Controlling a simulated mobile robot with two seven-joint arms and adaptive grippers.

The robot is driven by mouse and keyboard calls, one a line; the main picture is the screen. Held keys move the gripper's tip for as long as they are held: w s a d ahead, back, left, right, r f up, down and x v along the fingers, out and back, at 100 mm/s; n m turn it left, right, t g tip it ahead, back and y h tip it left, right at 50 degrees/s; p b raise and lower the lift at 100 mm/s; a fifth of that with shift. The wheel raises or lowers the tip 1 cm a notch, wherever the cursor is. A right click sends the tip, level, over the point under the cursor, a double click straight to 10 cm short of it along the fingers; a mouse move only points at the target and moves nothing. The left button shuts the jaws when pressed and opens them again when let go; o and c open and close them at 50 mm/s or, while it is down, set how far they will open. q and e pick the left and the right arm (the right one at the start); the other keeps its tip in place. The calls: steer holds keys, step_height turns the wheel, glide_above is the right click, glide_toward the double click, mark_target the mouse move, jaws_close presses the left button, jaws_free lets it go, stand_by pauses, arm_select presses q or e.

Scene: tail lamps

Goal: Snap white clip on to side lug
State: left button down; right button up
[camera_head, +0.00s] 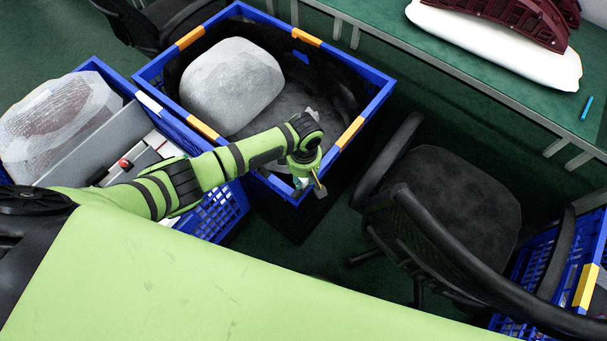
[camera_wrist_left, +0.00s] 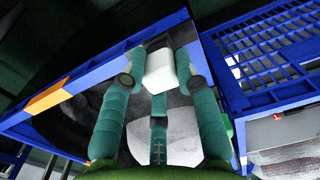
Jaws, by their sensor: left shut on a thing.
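My left gripper (camera_head: 308,183) hangs over the near right edge of a blue crate, seen small in the head view. The clip sits between the fingertips, clear of other things as far as I can tell. Dark red lamp parts (camera_head: 520,18) lie on a white padded piece on the table at the top right, far from the gripper. I cannot make out a side lug. My right gripper is not in view.
The blue crate (camera_head: 374,98) with orange corners holds a bagged bundle (camera_head: 232,86). Another blue crate (camera_head: 228,208) stands at left. A black chair (camera_head: 450,200) stands right of the gripper, before the green table (camera_head: 440,72). A blue pen (camera_head: 587,108) lies there.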

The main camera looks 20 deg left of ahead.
arm_select(q)
steer(key=shift+f, duration=0.15)
steer(key=c, duration=0.8)
jaws_free()
steer(key=shift+c, duration=0.2)
step_height(320, 180, up, 12)
